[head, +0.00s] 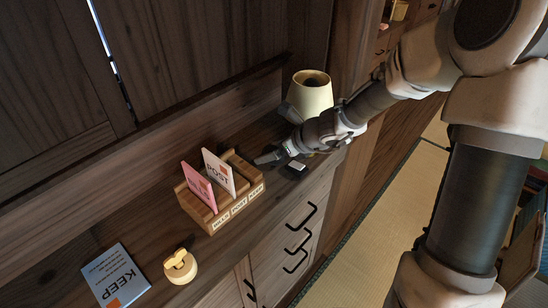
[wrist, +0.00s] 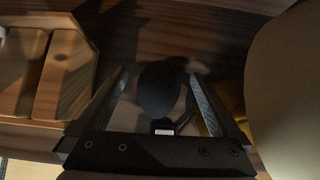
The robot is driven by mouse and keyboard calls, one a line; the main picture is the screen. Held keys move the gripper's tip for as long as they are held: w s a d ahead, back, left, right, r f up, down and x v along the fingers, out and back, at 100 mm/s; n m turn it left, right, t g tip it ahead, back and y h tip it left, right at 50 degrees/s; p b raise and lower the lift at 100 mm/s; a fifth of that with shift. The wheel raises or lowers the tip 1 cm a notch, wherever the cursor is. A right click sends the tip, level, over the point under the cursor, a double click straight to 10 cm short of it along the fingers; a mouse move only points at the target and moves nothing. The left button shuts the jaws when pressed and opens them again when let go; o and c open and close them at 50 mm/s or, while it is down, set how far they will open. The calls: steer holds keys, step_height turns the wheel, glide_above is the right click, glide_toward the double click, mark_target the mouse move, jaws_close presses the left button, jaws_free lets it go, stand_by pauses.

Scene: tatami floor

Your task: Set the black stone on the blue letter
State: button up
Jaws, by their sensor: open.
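The blue letter (head: 115,275), printed KEEP, lies flat on the wooden cabinet top at the lower left of the head view. My gripper (head: 268,158) is low over the cabinet top, between the letter rack and the cream vase-like object. In the wrist view the black stone (wrist: 160,90) shows as a dark oval between my two spread fingers, with a gap to each side. My gripper is open and does not hold it. In the head view I cannot make out the stone clearly beside the dark fingers.
A cream vase-like object (head: 312,95) stands close behind my gripper. A small yellowish object (head: 180,267) sits beside the letter.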

jaws_close()
stand_by(0.5)
steer(key=shift+r+p, duration=0.2)
steer(key=shift+p, duration=0.1)
